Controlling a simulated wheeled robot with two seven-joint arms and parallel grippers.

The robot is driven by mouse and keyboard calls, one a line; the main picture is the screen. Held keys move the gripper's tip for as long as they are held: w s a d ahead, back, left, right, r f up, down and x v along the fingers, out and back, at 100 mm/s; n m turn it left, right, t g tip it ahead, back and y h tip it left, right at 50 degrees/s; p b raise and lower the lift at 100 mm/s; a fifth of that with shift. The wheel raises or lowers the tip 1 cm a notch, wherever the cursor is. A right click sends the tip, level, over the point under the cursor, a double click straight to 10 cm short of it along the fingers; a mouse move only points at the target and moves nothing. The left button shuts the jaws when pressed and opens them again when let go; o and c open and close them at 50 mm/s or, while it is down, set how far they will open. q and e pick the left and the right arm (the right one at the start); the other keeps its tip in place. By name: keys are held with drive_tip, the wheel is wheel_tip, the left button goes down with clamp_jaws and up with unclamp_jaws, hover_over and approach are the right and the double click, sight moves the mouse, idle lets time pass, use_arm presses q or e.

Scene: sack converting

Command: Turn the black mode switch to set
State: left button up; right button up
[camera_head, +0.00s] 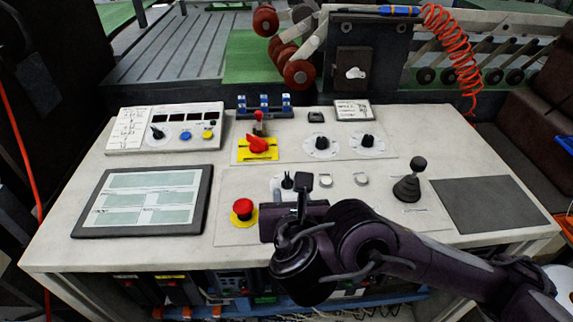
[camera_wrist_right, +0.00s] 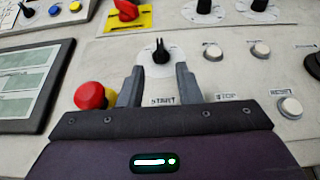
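A black switch knob on a round white plate (camera_wrist_right: 160,57) stands on the sloped console, and its pointer faces away from my gripper. In the head view this knob (camera_head: 287,181) is partly crowded by my right gripper (camera_head: 297,190). In the wrist view my right gripper (camera_wrist_right: 160,82) is open, with its two grey fingers apart on the near side of the knob, roughly in line with it. Nothing is held between the fingers. The plate's position markings are too small to read. A START label lies between the fingers. My left gripper is not in view.
A red emergency button (camera_head: 243,208) stands just left of my right gripper. Round white buttons (camera_head: 361,179) and a black joystick (camera_head: 408,182) are to the right. Behind are a red rotary handle (camera_head: 258,144) and two black dial knobs (camera_head: 321,143). A dark-framed screen (camera_head: 146,201) lies left.

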sight(288, 181)
drive_tip(key=shift+w+f, duration=0.2)
drive_tip(key=shift+w, duration=0.2)
drive_tip(key=b+x, duration=0.2)
drive_tip(key=x, duration=0.1)
drive_tip(key=shift+s, duration=0.1)
drive_tip(key=b+x, duration=0.1)
drive_tip(key=x, duration=0.1)
drive_tip(key=shift+w+f, duration=0.15)
drive_tip(key=shift+w, duration=0.1)
drive_tip(key=shift+w+f, duration=0.1)
drive_tip(key=shift+w, duration=0.4)
drive_tip(key=c, duration=0.6)
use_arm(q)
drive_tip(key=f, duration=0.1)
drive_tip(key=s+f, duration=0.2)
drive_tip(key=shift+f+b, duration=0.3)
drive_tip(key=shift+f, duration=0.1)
use_arm(e)
clamp_jaws()
